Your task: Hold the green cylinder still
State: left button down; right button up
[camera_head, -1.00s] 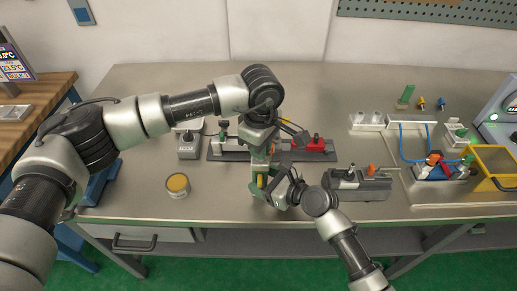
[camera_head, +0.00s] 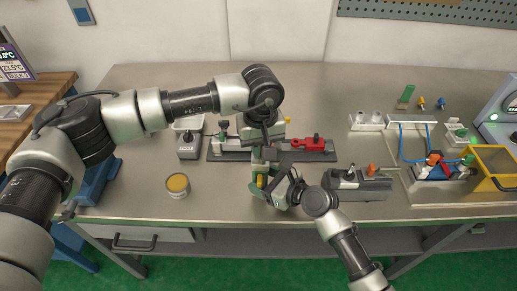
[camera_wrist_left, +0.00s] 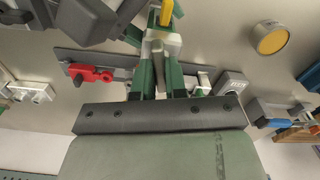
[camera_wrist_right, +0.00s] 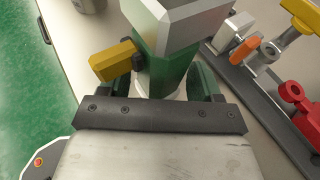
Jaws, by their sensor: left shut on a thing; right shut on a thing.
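The green cylinder (camera_wrist_right: 168,68) fills the middle of the right wrist view, with a yellow lever (camera_wrist_right: 112,62) on its side and a silver six-sided part (camera_wrist_right: 185,22) at its upper end. My right gripper (camera_wrist_right: 162,88) is shut around its body; in the head view this gripper (camera_head: 268,188) is above the table's front half. My left gripper (camera_head: 264,152) is just above and behind it. In the left wrist view my left gripper (camera_wrist_left: 158,72) is shut on a narrow grey part, largely hidden by the fingers. Whether that is the silver part, I cannot tell.
A dark rack (camera_head: 232,156) with a red clamp (camera_head: 307,144) lies behind the grippers. A grey fixture (camera_head: 358,186) stands close on the right. A yellow-topped can (camera_head: 178,186) stands at the left. Bare table lies between the can and the grippers.

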pick_arm(q)
jog(key=shift+r, duration=0.1)
jog(key=m, duration=0.4)
jog(key=shift+m, duration=0.4)
jog(key=m, duration=0.2)
jog(key=shift+m, duration=1.4)
